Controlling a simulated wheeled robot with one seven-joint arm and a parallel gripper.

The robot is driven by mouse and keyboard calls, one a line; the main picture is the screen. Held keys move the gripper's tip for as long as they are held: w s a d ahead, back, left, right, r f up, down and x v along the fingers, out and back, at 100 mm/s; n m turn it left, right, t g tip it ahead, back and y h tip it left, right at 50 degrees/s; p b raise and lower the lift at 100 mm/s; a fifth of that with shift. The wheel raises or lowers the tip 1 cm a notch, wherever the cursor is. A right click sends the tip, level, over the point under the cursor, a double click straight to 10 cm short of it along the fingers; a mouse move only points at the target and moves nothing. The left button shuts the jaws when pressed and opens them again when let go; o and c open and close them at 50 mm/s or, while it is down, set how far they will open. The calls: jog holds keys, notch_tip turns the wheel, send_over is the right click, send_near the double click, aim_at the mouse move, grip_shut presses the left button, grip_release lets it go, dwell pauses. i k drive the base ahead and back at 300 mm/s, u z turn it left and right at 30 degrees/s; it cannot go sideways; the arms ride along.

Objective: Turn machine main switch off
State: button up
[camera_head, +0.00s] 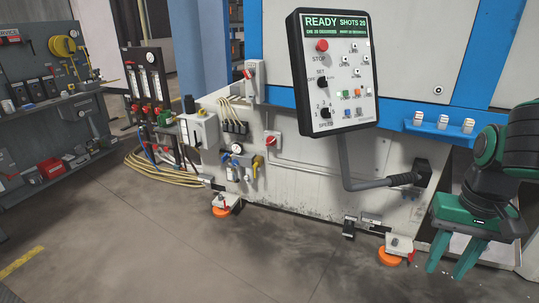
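A red rotary switch on a pale plate (271,140) sits on the machine's lower white wall, left of centre. Another small switch with a red part (247,73) is on a grey box higher up, by the blue column. I cannot tell from labels which is the main switch, and their settings are too small to read. The control panel (335,72) shows a green display with "READY SHOTS 20", a red stop button (322,46) and black knobs. My gripper (453,262) is at the lower right, its two teal fingers apart and empty, away from the switches and panel.
The panel hangs on a grey bent arm (365,180) in front of the machine. Gauges and valves (240,160), yellow hoses (160,173) and orange feet (390,257) line the machine's base. A tool rack (50,90) stands at left. The floor in front is clear.

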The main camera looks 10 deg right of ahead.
aim_at(271, 140)
jog(key=u, duration=1.2)
jog(key=i, duration=1.45)
jog(key=z, duration=1)
